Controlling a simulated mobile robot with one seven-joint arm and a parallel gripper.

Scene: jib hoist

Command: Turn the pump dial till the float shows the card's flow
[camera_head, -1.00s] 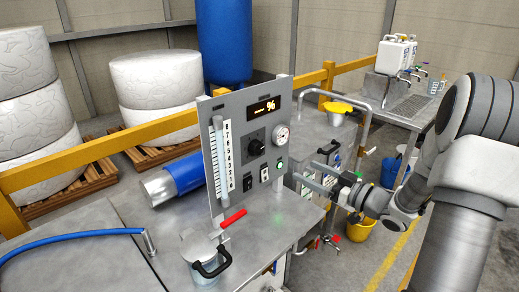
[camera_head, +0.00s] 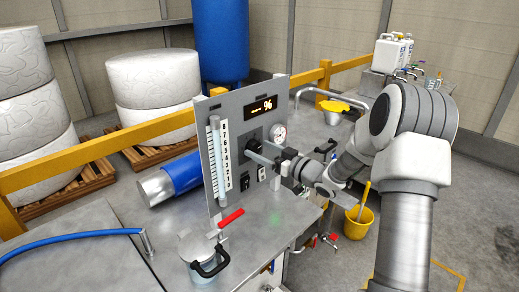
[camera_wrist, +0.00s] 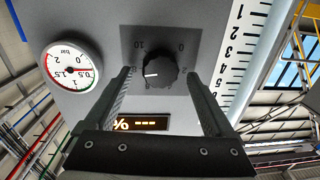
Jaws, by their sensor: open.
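The pump dial (camera_wrist: 160,70) is a black ribbed knob on the grey panel (camera_head: 240,105). In the wrist view, which shows the panel upside down, its white mark points left. My gripper (camera_wrist: 160,76) is open, with one finger on either side of the dial; I cannot tell whether they touch it. In the head view my gripper (camera_head: 265,152) reaches the panel from the right and partly covers the dial. The flow tube (camera_head: 216,158) stands beside a numbered scale (camera_head: 227,155); the float is too small to make out. I cannot identify the card.
A display (camera_head: 264,107) shows dashes and a percent sign. A round pressure gauge (camera_wrist: 70,70) sits close beside the dial. Black switches (camera_head: 245,181) are below the dial. A red-handled lever (camera_head: 231,218) and a lidded jug (camera_head: 203,258) are at the panel's foot.

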